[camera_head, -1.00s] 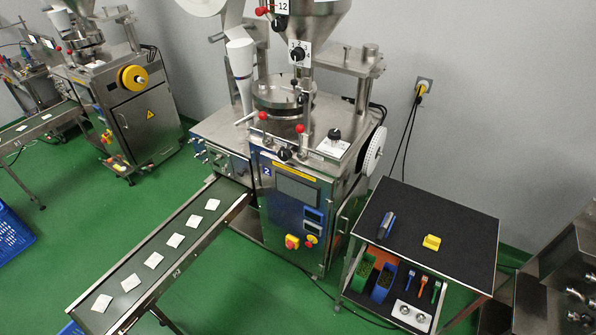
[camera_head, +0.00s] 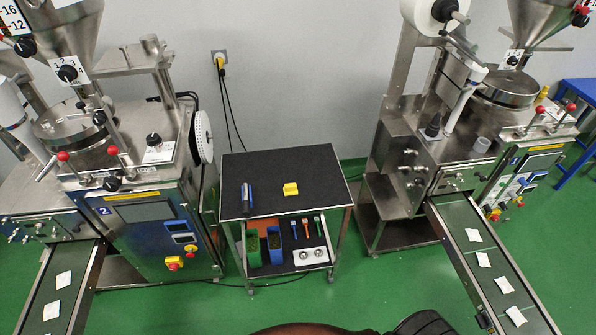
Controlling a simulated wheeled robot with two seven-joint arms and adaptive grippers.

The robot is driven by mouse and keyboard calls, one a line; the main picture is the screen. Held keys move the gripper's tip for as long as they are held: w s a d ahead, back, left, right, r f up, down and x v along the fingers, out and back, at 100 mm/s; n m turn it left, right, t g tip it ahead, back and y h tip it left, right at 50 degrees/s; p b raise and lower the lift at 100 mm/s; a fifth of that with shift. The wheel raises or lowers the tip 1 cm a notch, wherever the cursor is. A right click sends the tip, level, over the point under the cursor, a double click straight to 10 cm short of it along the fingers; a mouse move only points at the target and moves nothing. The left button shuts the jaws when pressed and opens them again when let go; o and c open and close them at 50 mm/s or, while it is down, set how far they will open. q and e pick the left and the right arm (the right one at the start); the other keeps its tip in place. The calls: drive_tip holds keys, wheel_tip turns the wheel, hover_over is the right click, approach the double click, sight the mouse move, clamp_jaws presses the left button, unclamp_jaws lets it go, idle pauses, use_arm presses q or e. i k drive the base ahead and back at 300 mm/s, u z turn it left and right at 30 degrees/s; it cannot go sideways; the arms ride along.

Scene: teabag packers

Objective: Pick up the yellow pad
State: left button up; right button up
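The yellow pad (camera_head: 291,188) is a small yellow block lying on the black top of a cart (camera_head: 318,172) near the middle of the head view. A blue and dark hand tool (camera_head: 246,196) lies on the same top, to the left of the pad and apart from it. Neither of my grippers shows in the head view. Nothing covers the pad.
The cart's lower shelf holds a green bin (camera_head: 253,247), a blue bin (camera_head: 274,244) and small tools. Packing machines stand left (camera_head: 150,230) and right (camera_head: 440,165), with conveyors (camera_head: 490,262) carrying teabags. Green floor (camera_head: 360,290) lies open before the cart.

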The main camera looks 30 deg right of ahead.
sight(292, 189)
drive_tip(key=z, duration=1)
